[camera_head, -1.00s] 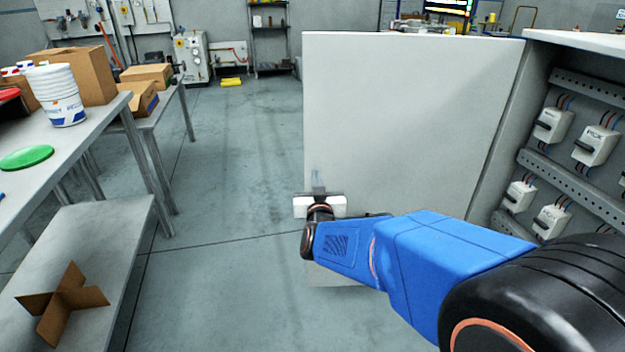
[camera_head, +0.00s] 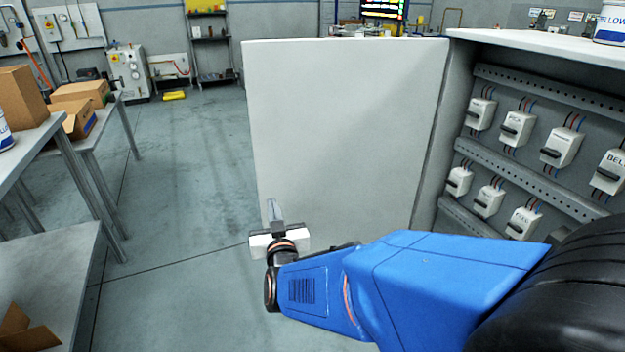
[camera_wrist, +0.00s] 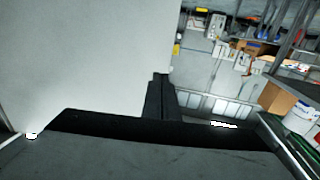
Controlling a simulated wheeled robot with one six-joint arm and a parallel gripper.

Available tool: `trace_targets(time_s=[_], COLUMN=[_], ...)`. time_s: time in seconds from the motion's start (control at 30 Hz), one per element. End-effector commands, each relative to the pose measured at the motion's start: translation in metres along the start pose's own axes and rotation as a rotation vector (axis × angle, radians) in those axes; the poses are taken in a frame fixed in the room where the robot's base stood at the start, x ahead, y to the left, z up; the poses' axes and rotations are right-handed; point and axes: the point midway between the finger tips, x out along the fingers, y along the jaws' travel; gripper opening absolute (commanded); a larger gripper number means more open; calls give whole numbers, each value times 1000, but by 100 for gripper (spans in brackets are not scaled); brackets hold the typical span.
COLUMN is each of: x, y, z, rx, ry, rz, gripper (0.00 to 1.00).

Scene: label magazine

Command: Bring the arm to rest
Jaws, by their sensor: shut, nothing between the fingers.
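My gripper (camera_head: 272,212) is at the end of my blue arm, in the lower middle of the head view. Its fingers are together and hold nothing. It is in front of the cabinet door (camera_head: 345,130), near the door's lower left edge; I cannot tell whether it touches. In the wrist view the shut fingers (camera_wrist: 160,90) show beside the pale door panel (camera_wrist: 85,55). My arm is stretched out from the lower right corner.
The open cabinet (camera_head: 545,45) with several white breakers (camera_head: 517,128) stands at the right. A table with cardboard boxes (camera_head: 80,95) is at the left. A grey shelf (camera_head: 50,270) is at the lower left. The floor (camera_head: 180,190) between is clear.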

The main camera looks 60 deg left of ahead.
Motion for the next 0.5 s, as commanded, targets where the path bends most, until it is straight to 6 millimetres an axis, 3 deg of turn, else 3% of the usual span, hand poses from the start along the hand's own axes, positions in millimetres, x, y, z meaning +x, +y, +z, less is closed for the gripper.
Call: trace_targets(time_s=[0.27, 0.37, 0.5], x=[0, -1, -8], y=[5, 25, 82], z=[-2, -8, -25], rx=[1, 4, 15], ry=[-2, -15, -59], rz=[3, 16, 51], gripper=[0, 0, 0])
